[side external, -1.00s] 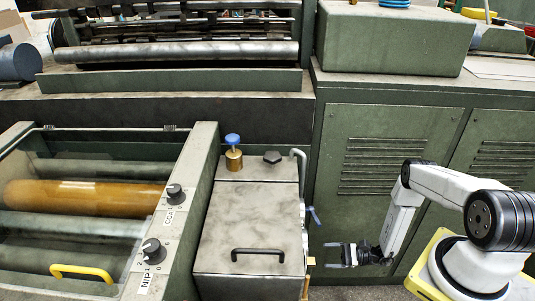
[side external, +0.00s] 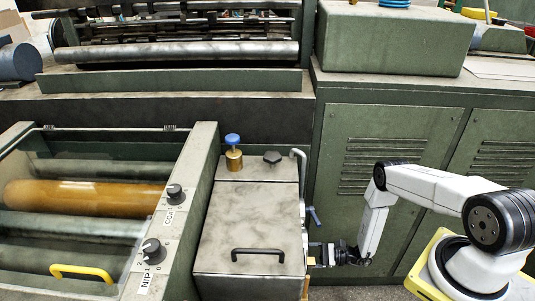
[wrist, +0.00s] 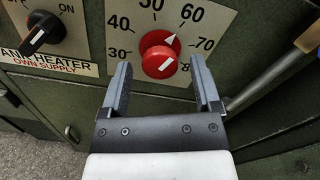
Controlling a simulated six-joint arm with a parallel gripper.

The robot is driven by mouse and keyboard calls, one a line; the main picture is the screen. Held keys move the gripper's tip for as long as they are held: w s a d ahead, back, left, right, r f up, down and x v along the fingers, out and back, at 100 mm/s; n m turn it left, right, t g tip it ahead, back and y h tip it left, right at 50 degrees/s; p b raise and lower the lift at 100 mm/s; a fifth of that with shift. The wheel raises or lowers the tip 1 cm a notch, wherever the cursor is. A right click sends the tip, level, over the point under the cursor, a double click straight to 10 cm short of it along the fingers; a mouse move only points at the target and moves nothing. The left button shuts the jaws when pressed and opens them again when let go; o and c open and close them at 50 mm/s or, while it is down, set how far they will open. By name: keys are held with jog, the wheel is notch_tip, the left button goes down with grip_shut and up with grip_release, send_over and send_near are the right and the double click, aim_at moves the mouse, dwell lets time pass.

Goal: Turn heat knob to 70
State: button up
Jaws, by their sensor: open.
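The heat knob (wrist: 160,62) is a round red knob on a pale dial plate (wrist: 118,22) marked from 30 to 80 in the wrist view. My gripper (wrist: 160,72) is open, with one finger to each side of the knob in the picture. I cannot tell whether the fingers touch it. In the side external view my gripper (side external: 320,255) is at the right side of the grey tank (side external: 245,215); the knob and dial are hidden there.
A black heater switch (wrist: 42,32) is at the upper left of the wrist view. A metal rod (wrist: 270,82) slants along the right. Green cabinets (side external: 390,130) stand behind my arm.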

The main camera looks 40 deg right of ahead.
grip_shut()
dwell(0.3)
jog(key=shift+m, duration=4.4)
grip_release()
